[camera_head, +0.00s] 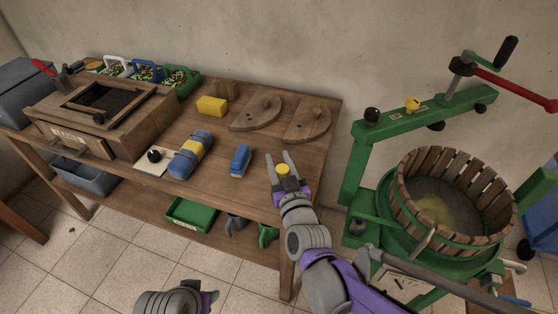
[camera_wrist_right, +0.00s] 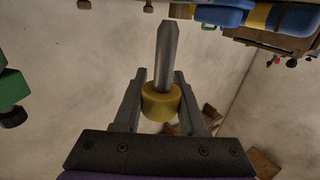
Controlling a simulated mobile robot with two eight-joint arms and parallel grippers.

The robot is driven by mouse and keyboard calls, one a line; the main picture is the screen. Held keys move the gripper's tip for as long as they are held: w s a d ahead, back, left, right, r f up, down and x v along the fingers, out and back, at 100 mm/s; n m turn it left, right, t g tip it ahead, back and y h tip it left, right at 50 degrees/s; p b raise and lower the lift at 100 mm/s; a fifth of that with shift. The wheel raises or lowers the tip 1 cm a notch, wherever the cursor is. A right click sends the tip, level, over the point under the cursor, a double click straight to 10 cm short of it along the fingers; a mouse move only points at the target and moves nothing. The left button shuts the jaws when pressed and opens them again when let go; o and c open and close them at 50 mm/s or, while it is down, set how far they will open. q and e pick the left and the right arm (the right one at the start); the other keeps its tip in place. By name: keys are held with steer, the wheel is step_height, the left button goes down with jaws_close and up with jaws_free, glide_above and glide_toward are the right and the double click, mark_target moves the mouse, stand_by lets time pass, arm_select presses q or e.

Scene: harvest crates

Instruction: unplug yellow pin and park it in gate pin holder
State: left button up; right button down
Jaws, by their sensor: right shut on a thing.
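A yellow pin (camera_head: 283,169) with a round yellow head is in my right gripper (camera_head: 283,158), above the right end of the workbench. In the right wrist view the pin's yellow head (camera_wrist_right: 160,101) sits between the two fingers of the right gripper (camera_wrist_right: 162,92), which is shut on it. Its grey metal shaft points away from the gripper, free of any hole. I cannot tell which thing is the gate pin holder.
The workbench (camera_head: 215,180) holds a wooden box (camera_head: 75,120), a blue-yellow roll (camera_head: 190,155), a blue stapler-like tool (camera_head: 240,160), a yellow block (camera_head: 211,106) and wooden half-discs (camera_head: 306,122). The slatted press basket (camera_head: 408,205) stands to the right.

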mark_target(279, 170)
steer(key=shift+f+b, duration=1)
steer(key=shift+f, duration=0.55)
steer(key=shift+r, duration=0.15)
steer(key=shift+r+p, duration=1.05)
steer(key=shift+r, duration=0.1)
stand_by(1.3)
steer(key=shift+f+b, duration=0.7)
steer(key=shift+f, duration=0.65)
steer(key=shift+c, duration=1.9)
jaws_free()
steer(key=p+v, duration=0.1)
steer(key=v, duration=0.9)
steer(key=shift+s+d+r, duration=0.1)
steer(key=shift+s, duration=0.3)
